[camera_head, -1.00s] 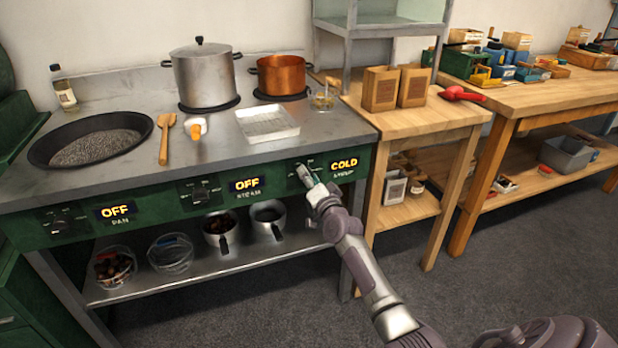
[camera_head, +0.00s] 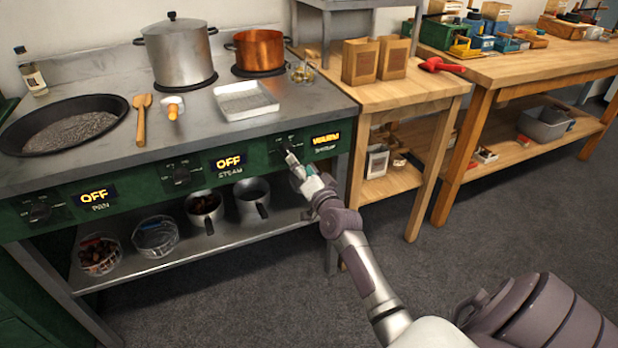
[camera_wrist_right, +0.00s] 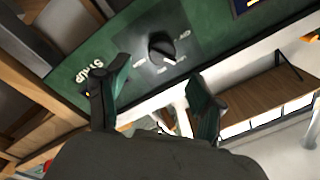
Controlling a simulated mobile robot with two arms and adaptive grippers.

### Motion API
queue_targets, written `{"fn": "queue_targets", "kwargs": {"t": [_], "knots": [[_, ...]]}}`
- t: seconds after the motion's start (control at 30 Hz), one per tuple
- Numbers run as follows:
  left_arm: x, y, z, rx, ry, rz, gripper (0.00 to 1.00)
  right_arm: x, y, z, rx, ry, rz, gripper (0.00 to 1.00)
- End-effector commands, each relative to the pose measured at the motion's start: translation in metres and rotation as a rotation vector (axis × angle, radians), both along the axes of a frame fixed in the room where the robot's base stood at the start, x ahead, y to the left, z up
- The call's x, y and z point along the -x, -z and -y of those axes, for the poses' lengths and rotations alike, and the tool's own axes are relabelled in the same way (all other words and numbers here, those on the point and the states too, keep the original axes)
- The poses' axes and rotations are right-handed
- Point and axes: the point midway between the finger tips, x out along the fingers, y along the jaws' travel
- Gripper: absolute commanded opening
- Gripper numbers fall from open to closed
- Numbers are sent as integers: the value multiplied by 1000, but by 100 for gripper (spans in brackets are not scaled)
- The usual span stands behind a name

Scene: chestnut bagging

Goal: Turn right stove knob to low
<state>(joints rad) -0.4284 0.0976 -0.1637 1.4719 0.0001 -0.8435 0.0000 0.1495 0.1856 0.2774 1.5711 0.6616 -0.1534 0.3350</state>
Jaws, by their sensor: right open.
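In the head view the right knob (camera_head: 286,145) is small and partly behind my gripper. Its display (camera_head: 326,139) reads WARM. My right gripper (camera_wrist_right: 155,88) is open, its two dark green-grey fingers apart with nothing between them. The knob lies beyond the fingertips, apart from them. In the head view my right gripper (camera_head: 292,160) is just in front of and below the knob. My left gripper is not in view.
The other two displays, PAN (camera_head: 95,197) and STEAM (camera_head: 228,162), read OFF. A steel pot (camera_head: 177,55) and copper pot (camera_head: 262,50) stand on the stovetop. Handled pans (camera_head: 252,195) sit on the shelf below. A wooden table (camera_head: 400,92) adjoins at right.

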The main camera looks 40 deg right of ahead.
Motion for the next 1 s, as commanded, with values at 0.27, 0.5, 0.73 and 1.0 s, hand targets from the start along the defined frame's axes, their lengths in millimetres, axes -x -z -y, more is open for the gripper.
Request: {"fn": "queue_targets", "kwargs": {"t": [0.27, 0.5, 0.73, 1.0], "knots": [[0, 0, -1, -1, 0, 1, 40, 46, 3, -9, -1, 1, -1, 67], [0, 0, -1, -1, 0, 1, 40, 54, 3, -10, -1, 1, 0, 67], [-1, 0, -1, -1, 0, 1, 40, 54, 3, -10, -1, 1, 0, 67], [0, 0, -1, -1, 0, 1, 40, 54, 8, -13, 4, -4, -13, 67]]}}
